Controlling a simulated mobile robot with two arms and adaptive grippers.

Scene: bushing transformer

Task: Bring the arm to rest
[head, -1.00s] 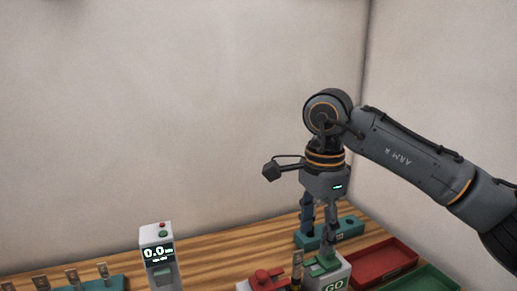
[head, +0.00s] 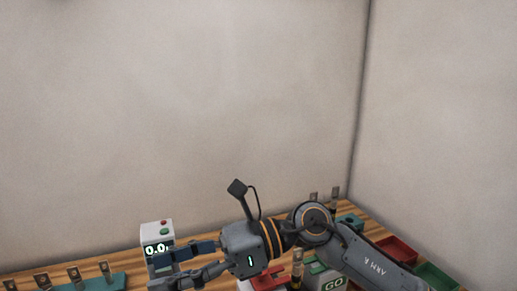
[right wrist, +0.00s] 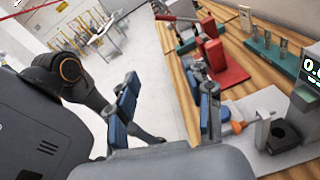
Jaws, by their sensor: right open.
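My right gripper (head: 154,273) reaches toward the left in the head view, low over the bench, with its fingers spread apart. Its fingers overlap the front of the meter (head: 157,232) in the picture; I cannot tell how far apart they are in depth. In the right wrist view the same gripper (right wrist: 169,80) is open, with nothing between its fingers. My left gripper is not in view.
A teal rack (head: 90,284) with several metal tabs stands at the left. A red fixture (head: 266,277) and a GO block (head: 328,281) are beneath my right arm. Red (head: 400,247) and green (head: 437,275) trays lie at the right.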

